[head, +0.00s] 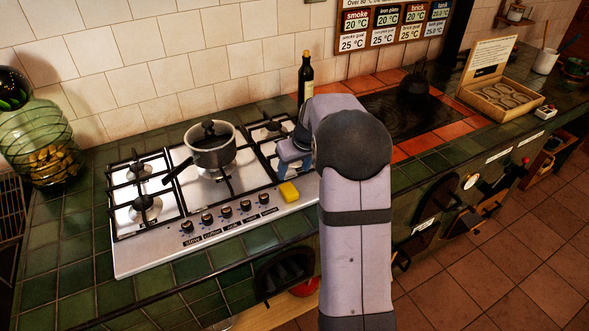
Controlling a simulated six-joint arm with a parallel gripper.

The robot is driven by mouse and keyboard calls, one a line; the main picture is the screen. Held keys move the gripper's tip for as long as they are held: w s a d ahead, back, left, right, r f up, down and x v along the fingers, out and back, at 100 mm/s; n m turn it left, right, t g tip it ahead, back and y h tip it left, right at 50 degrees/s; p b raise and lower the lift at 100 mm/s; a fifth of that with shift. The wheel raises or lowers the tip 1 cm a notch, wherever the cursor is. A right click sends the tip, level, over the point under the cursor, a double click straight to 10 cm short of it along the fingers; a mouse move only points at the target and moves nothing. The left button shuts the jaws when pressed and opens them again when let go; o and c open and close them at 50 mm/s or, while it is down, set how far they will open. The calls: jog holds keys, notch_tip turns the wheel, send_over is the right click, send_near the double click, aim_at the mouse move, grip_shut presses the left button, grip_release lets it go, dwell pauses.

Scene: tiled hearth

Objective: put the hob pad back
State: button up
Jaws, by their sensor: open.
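A small yellow pad (289,193), which looks like the hob pad, lies on the front right corner of the steel gas hob (151,264). My gripper (293,168) is over the right side of the hob, just behind the pad in the picture. It is open, and the pad is apart from its fingers. My arm hides part of the gripper and the counter to the right of the hob.
A lidded grey pot (210,146) stands on the middle burners, its handle pointing front left. A dark bottle (305,80) stands behind my arm. A green glass jar (42,140) is at the left. Green counter tiles (205,256) before the hob are clear.

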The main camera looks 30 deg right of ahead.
jog(key=s+a+f+g, duration=0.1)
jog(key=s+a, duration=0.5)
jog(key=s, duration=0.3)
jog(key=s+a+f+g, duration=0.1)
jog(key=s+a, duration=0.4)
jog(key=s, duration=0.5)
jog(key=s+a+f+g, duration=0.1)
jog(key=s+a+g, duration=0.1)
jog(key=s+a, duration=0.4)
jog(key=s, duration=0.4)
jog(key=shift+a+f+g, duration=0.3)
